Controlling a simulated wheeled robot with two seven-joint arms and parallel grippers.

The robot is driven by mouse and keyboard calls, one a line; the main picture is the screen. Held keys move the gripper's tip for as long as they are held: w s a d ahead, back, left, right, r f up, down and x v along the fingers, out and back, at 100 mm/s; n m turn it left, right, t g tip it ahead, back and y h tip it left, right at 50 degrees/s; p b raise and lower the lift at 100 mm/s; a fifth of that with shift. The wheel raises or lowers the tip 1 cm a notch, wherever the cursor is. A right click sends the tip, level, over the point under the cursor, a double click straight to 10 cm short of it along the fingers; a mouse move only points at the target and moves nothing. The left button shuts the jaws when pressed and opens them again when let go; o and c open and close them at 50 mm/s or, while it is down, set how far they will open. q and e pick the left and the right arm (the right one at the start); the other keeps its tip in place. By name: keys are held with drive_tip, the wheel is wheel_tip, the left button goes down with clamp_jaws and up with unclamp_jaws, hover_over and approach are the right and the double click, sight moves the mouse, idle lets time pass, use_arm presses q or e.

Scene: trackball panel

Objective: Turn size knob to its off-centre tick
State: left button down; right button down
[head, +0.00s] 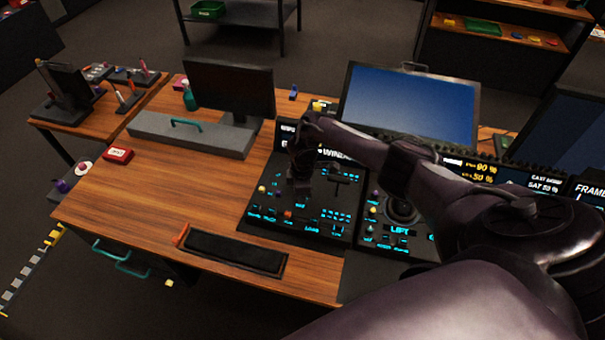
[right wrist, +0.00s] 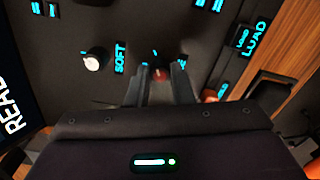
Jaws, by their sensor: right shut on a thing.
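My right gripper (head: 300,188) reaches down onto the left part of the dark control panel (head: 328,228). In the right wrist view its two fingers (right wrist: 161,76) are shut around a small reddish knob (right wrist: 160,72) on the panel face. The fingers hide most of that knob, and its label is not readable. A cyan tick mark shows just beyond the fingertips, but I cannot tell where the knob's pointer stands. A white knob (right wrist: 92,62) beside the label SOFT sits to the left. My left gripper is not in view.
A trackball (head: 402,208) lies to the right on the panel. An orange button (head: 287,214) is close to the gripper. A monitor (head: 410,103) stands behind my arm. A black tray (head: 232,253) lies at the desk's front. The wooden desk (head: 160,200) left of the panel is mostly clear.

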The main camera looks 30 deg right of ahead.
drive_tip(key=shift+w+m, duration=0.1)
drive_tip(key=shift+m, duration=0.2)
drive_tip(key=shift+r, duration=0.1)
drive_tip(key=c, duration=1.3)
unclamp_jaws()
drive_tip(key=shift+a, duration=0.1)
wheel_tip(320, 180, up, 8)
drive_tip(key=shift+f, duration=0.15)
